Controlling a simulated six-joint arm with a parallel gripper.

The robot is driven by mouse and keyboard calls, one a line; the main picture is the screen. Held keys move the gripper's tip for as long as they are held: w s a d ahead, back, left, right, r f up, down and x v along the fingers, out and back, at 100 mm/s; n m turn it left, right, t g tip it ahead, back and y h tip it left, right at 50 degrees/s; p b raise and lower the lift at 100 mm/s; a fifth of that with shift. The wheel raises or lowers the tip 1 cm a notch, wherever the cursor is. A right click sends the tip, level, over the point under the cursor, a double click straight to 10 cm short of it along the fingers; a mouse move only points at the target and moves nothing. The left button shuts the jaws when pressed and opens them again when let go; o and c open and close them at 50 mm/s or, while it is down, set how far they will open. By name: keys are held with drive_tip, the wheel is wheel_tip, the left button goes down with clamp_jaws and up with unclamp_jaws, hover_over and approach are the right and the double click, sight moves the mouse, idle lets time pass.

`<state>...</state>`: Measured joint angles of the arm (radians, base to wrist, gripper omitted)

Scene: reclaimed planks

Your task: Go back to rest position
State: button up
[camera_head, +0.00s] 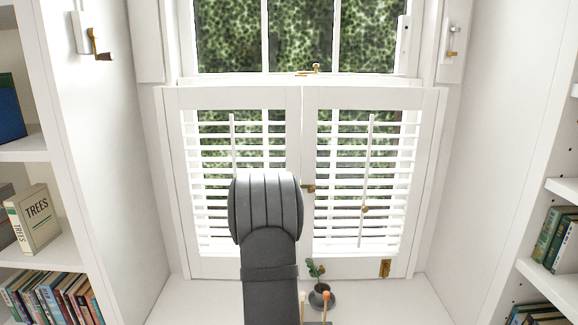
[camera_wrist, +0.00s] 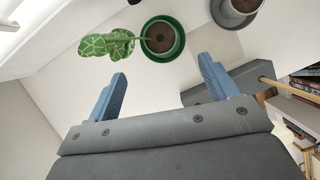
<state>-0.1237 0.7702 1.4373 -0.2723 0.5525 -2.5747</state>
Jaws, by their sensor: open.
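My gripper (camera_wrist: 161,72) shows in the wrist view with its two blue fingers spread apart and nothing between them. In the head view my dark grey arm rises in the lower middle, and the gripper itself is hidden there. Beyond the fingers in the wrist view is a green pot (camera_wrist: 178,54) of dark soil, with a broad, pale-veined leaf (camera_wrist: 107,44) reaching left from it. The fingertips look apart from the pot.
A grey pot (camera_wrist: 236,14) is cut off at the top of the wrist view. A small potted plant (camera_head: 316,270) stands on the white sill (camera_head: 385,309), beside wooden-handled items (camera_head: 325,306). White shutters (camera_head: 293,97) close the back. Bookshelves (camera_head: 48,240) flank both sides.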

drive_tip(key=v, duration=0.4)
drive_tip(key=x, duration=1.7)
drive_tip(key=shift+w+d, duration=0.1)
drive_tip(key=shift+w, duration=0.1)
drive_tip(key=shift+s+r, duration=0.1)
drive_tip(key=shift+r, duration=1.35)
drive_tip(key=s+a+r+m+h, duration=0.4)
drive_tip(key=s+r, duration=0.3)
drive_tip(key=r, duration=0.4)
drive_tip(key=shift+t+y, duration=0.4)
drive_tip(key=shift+y, duration=0.3)
drive_tip(key=x, duration=1.1)
drive_tip(key=shift+w+a+f, duration=0.15)
drive_tip(key=shift+f, duration=0.15)
drive_tip(key=shift+s+a+f+x, duration=0.1)
drive_tip(key=shift+x, duration=0.75)
drive_tip(key=shift+s+a+f+x, duration=0.1)
drive_tip(key=shift+x, duration=0.8)
drive_tip(key=shift+s+a+f+x, duration=0.1)
drive_tip(key=shift+x, duration=0.75)
